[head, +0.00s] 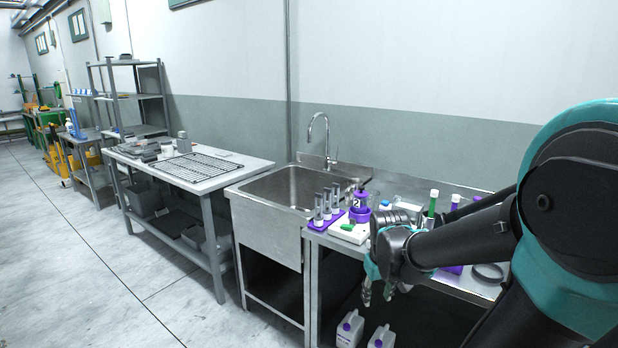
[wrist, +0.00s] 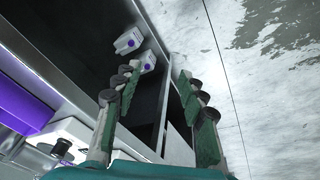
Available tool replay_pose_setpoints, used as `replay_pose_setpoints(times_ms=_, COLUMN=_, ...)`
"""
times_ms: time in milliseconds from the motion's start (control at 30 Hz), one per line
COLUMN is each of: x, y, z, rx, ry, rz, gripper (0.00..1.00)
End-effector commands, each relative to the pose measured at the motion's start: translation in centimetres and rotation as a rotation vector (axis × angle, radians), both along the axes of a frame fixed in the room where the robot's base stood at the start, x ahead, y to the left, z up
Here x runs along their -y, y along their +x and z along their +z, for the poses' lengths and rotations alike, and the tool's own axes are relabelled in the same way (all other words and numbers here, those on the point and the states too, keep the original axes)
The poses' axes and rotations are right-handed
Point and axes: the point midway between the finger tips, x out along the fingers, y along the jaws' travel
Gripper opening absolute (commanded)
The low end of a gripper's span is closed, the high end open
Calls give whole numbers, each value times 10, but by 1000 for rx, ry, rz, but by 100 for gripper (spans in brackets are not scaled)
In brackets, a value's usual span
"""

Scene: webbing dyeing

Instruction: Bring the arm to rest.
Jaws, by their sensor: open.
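My gripper (head: 377,284) hangs off the front edge of the right-hand bench, pointing down, at the end of my black and teal arm. In the wrist view my gripper (wrist: 157,85) shows its two green-padded fingers spread apart with nothing between them. Beyond the fingers are the shelf under the bench and the grey floor. My arm hides part of the bench top in the head view.
The bench (head: 330,240) holds a purple rack (head: 326,221) of tubes, a white device (head: 349,232), a purple container (head: 359,214) and bottles. A steel sink (head: 295,187) adjoins it. White jugs (head: 349,329) stand below. Open floor (head: 75,270) lies left.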

Motion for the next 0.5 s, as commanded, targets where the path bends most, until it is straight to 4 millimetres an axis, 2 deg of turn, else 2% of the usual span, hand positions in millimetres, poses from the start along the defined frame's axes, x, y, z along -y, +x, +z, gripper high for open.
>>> replay_pose_setpoints(times_ms=33, x=3, y=-18, z=-13, rx=33, ry=23, rz=-47, gripper=41)
replay_pose_setpoints(times_ms=200, x=7, y=-54, z=-40, rx=123, ry=85, rz=-168, gripper=41)
replay_pose_setpoints(times_ms=300, x=7, y=-64, z=-47, rx=148, ry=104, rz=-202, gripper=41)
replay_pose_setpoints(times_ms=500, x=7, y=-66, z=-49, rx=156, ry=111, rz=-215, gripper=41)
